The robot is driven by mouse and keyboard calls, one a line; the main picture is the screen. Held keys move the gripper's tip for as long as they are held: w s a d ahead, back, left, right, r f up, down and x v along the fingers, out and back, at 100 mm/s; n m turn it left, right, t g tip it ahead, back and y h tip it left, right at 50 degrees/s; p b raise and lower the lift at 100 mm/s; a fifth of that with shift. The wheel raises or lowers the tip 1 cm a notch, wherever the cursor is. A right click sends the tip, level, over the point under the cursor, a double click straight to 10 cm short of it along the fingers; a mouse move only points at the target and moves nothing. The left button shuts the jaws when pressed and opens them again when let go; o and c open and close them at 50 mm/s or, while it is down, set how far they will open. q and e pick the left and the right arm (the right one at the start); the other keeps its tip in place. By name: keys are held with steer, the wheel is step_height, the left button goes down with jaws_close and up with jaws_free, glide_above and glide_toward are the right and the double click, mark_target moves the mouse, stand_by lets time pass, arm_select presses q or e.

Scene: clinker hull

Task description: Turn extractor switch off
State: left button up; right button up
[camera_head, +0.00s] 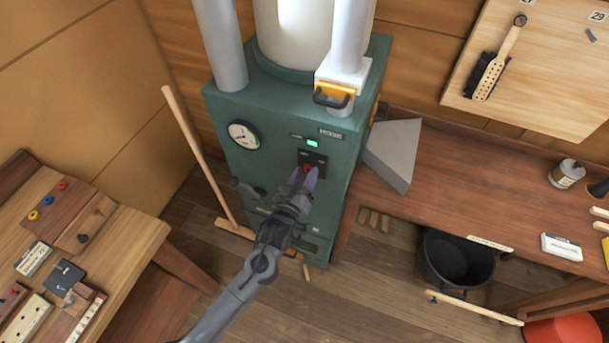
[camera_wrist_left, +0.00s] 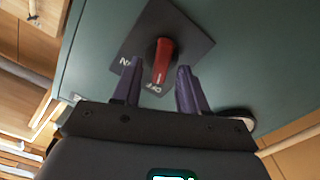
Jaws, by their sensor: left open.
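The extractor is a green cabinet (camera_head: 265,130) with a gauge and a lit green lamp (camera_head: 312,143) on its front. Its red switch knob (camera_wrist_left: 162,62) sits on a dark square plate (camera_wrist_left: 190,42) with ON and OFF lettering, seen in the left wrist view. My left gripper (camera_head: 304,182) is in front of the plate. In the left wrist view the same gripper (camera_wrist_left: 158,85) is open, its two purple-grey fingers on either side of the knob's lower end. I cannot tell whether they touch it. My right gripper is not in view.
A wooden broom (camera_head: 200,150) leans left of the cabinet. A grey wedge-shaped piece (camera_head: 394,152) stands at its right by the wooden bench (camera_head: 450,170). A black bucket (camera_head: 457,262) is below the bench. A table (camera_head: 130,235) with small parts is at left.

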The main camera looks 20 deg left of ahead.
arm_select(q)
steer(key=s, duration=1)
steer(key=shift+s, duration=0.4)
steer(key=s+a+f+m+g, duration=0.1)
steer(key=s+f+m+g, duration=0.1)
steer(key=s+g, duration=0.4)
steer(key=s+a+f+m+g, duration=0.1)
steer(key=s+m+g, duration=0.25)
steer(key=s, duration=0.55)
steer(key=s+a+f+m+g, duration=0.2)
steer(key=s+g, duration=0.3)
steer(key=s, duration=0.2)
step_height(320, 180, up, 22)
steer(key=p, duration=2.1)
steer(key=shift+d+p, duration=0.25)
steer(key=shift+p, duration=0.15)
